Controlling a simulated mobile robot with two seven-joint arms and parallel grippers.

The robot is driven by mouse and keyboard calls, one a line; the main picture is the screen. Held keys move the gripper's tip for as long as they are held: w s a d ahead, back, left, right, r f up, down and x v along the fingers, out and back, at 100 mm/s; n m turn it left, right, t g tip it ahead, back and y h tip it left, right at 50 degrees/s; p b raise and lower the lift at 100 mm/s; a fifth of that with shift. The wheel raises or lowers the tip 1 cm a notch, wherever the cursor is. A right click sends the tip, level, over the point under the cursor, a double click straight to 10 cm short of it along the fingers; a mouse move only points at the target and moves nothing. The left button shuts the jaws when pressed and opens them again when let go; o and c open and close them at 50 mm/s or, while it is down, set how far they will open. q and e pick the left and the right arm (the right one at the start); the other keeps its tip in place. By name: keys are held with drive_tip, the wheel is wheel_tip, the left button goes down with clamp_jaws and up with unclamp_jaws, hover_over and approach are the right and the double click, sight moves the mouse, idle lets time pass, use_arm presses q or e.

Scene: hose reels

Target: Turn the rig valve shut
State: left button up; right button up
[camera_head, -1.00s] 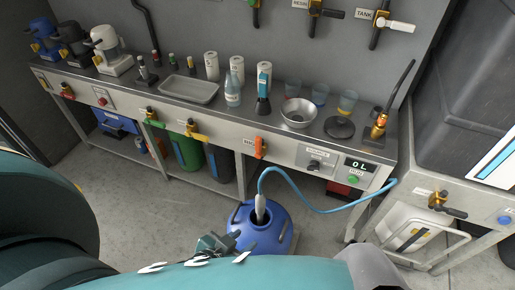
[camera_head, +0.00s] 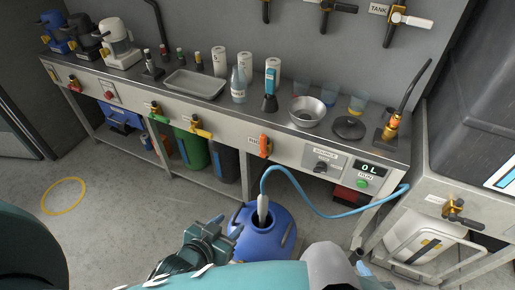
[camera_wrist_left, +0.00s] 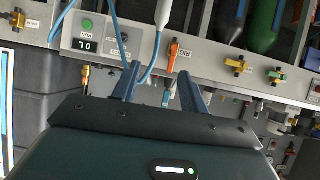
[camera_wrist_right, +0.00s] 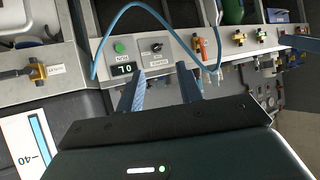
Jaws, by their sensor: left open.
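The rig valve has an orange handle (camera_head: 265,146) on the front panel of the bench, beside a partly readable label. The handle stands about upright. It also shows in the left wrist view (camera_wrist_left: 172,58), beyond and between the fingertips, and in the right wrist view (camera_wrist_right: 197,46). My left gripper (camera_head: 213,228) is open and empty, below and left of the valve, beside the blue drum. Its fingers show apart in the left wrist view (camera_wrist_left: 160,82). My right gripper (camera_wrist_right: 158,88) has its fingers apart and empty; in the head view it is mostly hidden by my arm.
A blue drum (camera_head: 275,236) stands on the floor below the valve, with a white nozzle (camera_head: 263,208) and blue hose (camera_head: 325,211) in its opening. Yellow valves (camera_head: 198,126) sit left of the rig valve. A display (camera_head: 368,169) reads 0L. Open floor lies left.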

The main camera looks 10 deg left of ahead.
use_arm(q)
drive_tip(key=w+f+t+b, duration=0.3)
drive_tip(key=w+f+b, duration=0.3)
drive_tip(key=w+b, duration=0.55)
drive_tip(key=t+b, duration=0.3)
drive_tip(key=b, duration=0.6)
approach(262, 143)
drive_tip(key=w+b, duration=0.1)
drive_tip(key=w, duration=0.2)
drive_tip(key=w+d+b, duration=0.1)
drive_tip(key=w, duration=0.2)
drive_tip(key=w+b, duration=0.1)
drive_tip(key=w, duration=0.2)
drive_tip(key=shift+w+d+b, duration=0.3)
drive_tip(key=shift+w+d, duration=0.05)
drive_tip(key=shift+w, duration=0.05)
drive_tip(key=shift+w+d, duration=0.1)
drive_tip(key=shift+w, duration=0.45)
use_arm(e)
drive_tip(key=a+f+n+t+y, duration=0.1)
drive_tip(key=f+t, duration=0.1)
drive_tip(key=f, duration=0.3)
drive_tip(key=w+a+f+n+t+y, duration=0.1)
drive_tip(key=a+f+n+t+y, duration=0.1)
drive_tip(key=f, duration=0.3)
drive_tip(key=shift+w+a+t, duration=0.25)
drive_tip(key=shift+a+t, duration=0.05)
drive_tip(key=shift+t, duration=0.2)
use_arm(q)
drive_tip(key=shift+c, duration=0.2)
